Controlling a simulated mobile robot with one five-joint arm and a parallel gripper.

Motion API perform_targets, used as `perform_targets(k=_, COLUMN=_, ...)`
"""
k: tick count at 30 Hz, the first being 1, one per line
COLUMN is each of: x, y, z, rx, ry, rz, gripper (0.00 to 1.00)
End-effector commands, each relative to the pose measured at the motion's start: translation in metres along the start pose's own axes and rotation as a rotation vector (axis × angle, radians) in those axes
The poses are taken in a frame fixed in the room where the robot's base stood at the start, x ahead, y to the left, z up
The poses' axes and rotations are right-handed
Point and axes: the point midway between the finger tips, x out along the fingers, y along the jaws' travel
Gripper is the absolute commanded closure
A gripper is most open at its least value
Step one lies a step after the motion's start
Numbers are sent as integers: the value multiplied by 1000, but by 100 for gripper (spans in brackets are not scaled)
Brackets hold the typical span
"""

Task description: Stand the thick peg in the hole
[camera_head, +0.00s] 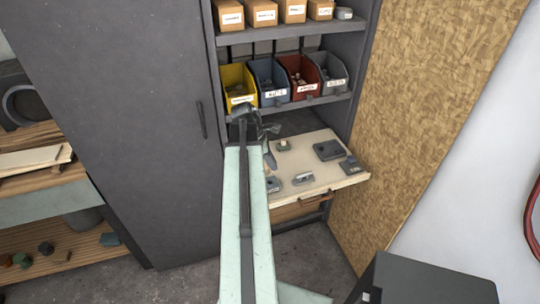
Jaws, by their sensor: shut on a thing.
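My gripper (269,130) is seen small and from behind, at the far end of my pale green arm, over the back left of the pull-out board (312,188). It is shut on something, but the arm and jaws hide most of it. A grey elongated shape (269,156) shows just below the jaws; I cannot tell whether it is the thick peg. A dark flat block (327,150) lies at the board's back right and may be the one with the hole. A small dark block with a pale top (283,145) stands left of it.
Smaller grey pieces (303,178) and (350,165) lie on the board's front and right. Yellow, blue, red and grey bins (303,90) line the shelf above. A tall dark cabinet door (110,120) stands left, a chipboard panel (430,110) right.

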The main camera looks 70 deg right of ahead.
Motion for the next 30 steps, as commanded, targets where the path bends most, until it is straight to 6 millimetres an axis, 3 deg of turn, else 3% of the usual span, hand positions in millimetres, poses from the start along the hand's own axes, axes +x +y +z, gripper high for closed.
perform_targets(k=3, x=-7, y=6, z=-7, rx=-19, ry=0, rz=11, gripper=100)
perform_targets(k=11, x=-2, y=6, z=-8, rx=-18, ry=0, rz=11, gripper=100)
perform_targets(k=30, x=31, y=6, z=-21, rx=-16, ry=0, rz=10, gripper=100)
